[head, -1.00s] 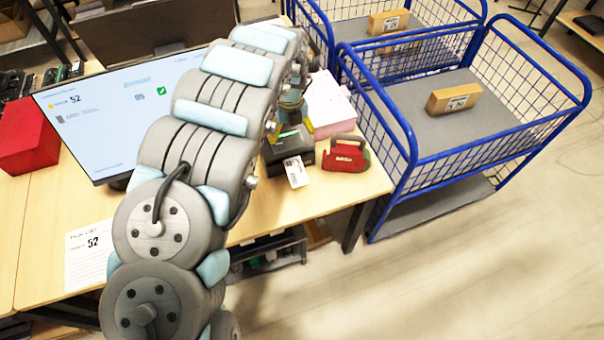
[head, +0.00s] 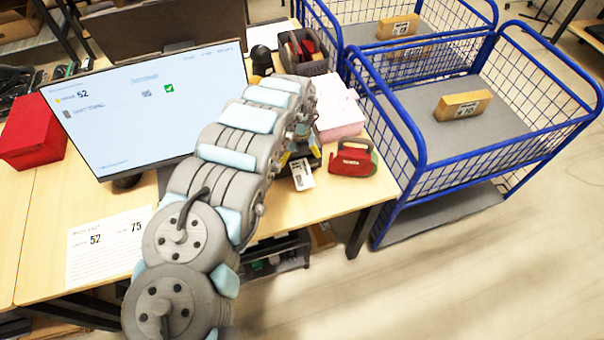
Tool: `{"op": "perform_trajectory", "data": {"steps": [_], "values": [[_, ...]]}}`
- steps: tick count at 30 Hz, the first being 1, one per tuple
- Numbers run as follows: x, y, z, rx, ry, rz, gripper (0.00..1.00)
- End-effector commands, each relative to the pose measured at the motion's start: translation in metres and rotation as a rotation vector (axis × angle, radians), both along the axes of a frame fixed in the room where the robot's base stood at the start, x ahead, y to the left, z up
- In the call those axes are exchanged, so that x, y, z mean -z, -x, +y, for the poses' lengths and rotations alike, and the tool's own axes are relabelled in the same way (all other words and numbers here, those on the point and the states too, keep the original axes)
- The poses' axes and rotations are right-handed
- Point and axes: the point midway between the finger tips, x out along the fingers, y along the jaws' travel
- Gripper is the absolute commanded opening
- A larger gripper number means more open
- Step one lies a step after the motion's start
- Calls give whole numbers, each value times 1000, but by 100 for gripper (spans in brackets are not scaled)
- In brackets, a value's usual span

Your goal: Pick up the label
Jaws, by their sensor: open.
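The label (head: 302,175) is a small white slip with dark print near the front edge of the wooden table, left of a red tape dispenser. My gripper (head: 299,158) is low over the table, right behind the label's upper end. It is open, but its fingers are small and partly hidden by my arm. I cannot tell whether they touch the label. The dark printer behind the label is mostly covered by my arm and gripper.
The red tape dispenser (head: 352,158) and a pink box (head: 337,106) stand close on the right. A monitor (head: 150,105) is left of my arm, with a pick list sheet (head: 105,246) in front. Blue wire carts (head: 425,170) stand beyond the table's right edge.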

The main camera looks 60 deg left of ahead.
Motion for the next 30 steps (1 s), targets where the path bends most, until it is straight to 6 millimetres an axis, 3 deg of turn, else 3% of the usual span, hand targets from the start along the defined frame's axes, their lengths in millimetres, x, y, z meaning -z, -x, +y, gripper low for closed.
{"op": "perform_trajectory", "data": {"steps": [11,30], "values": [[12,-1,-1,-1,2,0,96],[58,-4,-1,-1,1,0,96]]}}
